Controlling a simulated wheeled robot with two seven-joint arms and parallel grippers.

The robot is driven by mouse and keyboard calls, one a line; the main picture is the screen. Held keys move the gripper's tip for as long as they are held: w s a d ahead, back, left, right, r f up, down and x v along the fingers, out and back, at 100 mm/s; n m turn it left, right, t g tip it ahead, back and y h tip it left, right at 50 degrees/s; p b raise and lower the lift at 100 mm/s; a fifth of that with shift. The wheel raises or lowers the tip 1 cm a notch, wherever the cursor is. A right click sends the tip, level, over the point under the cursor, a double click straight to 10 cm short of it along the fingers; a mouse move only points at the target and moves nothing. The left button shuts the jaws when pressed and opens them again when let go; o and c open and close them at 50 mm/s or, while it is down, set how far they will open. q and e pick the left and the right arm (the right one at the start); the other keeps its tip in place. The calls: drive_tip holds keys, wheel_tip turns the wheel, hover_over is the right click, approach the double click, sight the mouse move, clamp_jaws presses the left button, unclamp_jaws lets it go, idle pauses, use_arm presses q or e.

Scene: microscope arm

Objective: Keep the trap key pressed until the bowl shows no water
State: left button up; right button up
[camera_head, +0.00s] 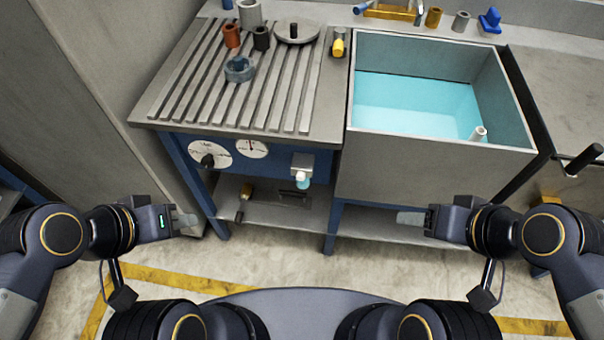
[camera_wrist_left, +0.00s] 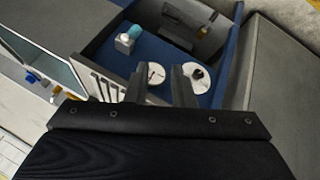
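The bowl is a deep grey basin (camera_head: 430,165) at the right of the bench, with light blue water (camera_head: 410,105) in it. A small pale upright piece (camera_head: 479,133) stands at its front right corner inside. A grey box with a white and cyan knob (camera_head: 302,177) sits on the bench front; it also shows in the left wrist view (camera_wrist_left: 133,32). I cannot tell for sure that it is the trap key. My left gripper (camera_head: 187,220) is open and empty, low and left of the knob. My right gripper (camera_head: 408,218) is below the basin, touching nothing visible; its finger gap is unclear.
Two white dials (camera_head: 210,155) sit on the blue front panel. The slatted top (camera_head: 215,105) holds cups, a blue-grey ring (camera_head: 239,69) and a round plate (camera_head: 297,33). A lower shelf (camera_head: 270,208) holds small items. Clear floor lies in front.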

use_arm(q)
clamp_jaws()
idle(1.4)
